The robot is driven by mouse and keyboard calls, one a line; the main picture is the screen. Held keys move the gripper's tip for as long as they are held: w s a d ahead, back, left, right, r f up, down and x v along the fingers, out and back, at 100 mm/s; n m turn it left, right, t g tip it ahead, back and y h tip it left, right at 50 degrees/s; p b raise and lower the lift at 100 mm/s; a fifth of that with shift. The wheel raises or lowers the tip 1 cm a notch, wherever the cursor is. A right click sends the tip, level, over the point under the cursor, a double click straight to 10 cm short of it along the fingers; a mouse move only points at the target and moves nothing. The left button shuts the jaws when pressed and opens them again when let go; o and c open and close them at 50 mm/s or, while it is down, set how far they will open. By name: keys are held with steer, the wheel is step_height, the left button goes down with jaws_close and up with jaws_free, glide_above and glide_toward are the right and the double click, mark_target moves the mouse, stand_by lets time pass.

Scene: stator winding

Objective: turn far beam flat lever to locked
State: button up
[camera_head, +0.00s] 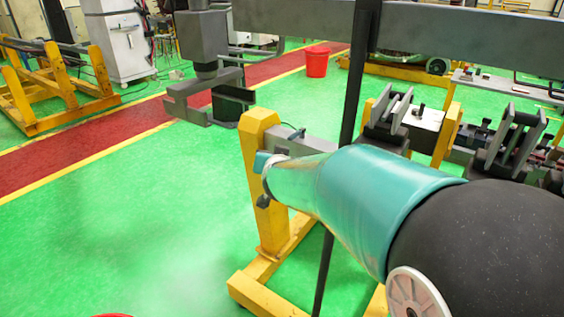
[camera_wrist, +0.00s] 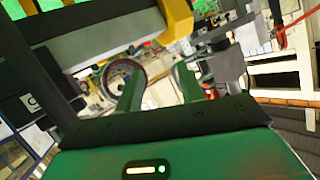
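My teal arm reaches from the lower right of the head view to the yellow post (camera_head: 257,185) of a stand. Its far end is beside the post, and my gripper's fingers are hard to make out there. In the wrist view my gripper (camera_wrist: 158,82) has two green fingers set well apart, with nothing seen held between them. A grey beam (camera_head: 310,146) runs behind my arm from the post. A small dark lever-like part (camera_head: 297,133) stands on top of it. I cannot tell whether this is the flat lever, or its position.
A dark upright pole (camera_head: 352,110) stands just behind my arm. A grey machine head (camera_head: 203,45) hangs above the floor on the left. Clamp-like fixtures (camera_head: 390,110) stand at the right. A red bucket (camera_head: 317,62) is farther back.

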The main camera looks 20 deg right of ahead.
steer(key=s+a+n+g+y, duration=0.2)
steer(key=s+a, duration=0.2)
steer(key=s, duration=0.6)
steer(key=s+a+n+g+y, duration=0.2)
steer(key=s+a, duration=0.3)
steer(key=s, duration=0.5)
steer(key=shift+n+g+y, duration=0.4)
steer(key=shift+n+y, duration=0.2)
steer(key=shift+n, duration=0.1)
steer(key=s+g, duration=0.1)
steer(key=s, duration=0.2)
steer(key=s+f+g+h, duration=0.1)
steer(key=s, duration=0.3)
steer(key=s+d+f, duration=0.1)
steer(key=s, duration=0.2)
steer(key=shift+s+f+n+g, duration=0.2)
steer(key=shift+n+g, duration=0.2)
steer(key=shift+c, duration=1.3)
steer(key=shift+s, duration=0.2)
steer(key=c, duration=0.3)
jaws_close()
steer(key=shift+w, duration=0.1)
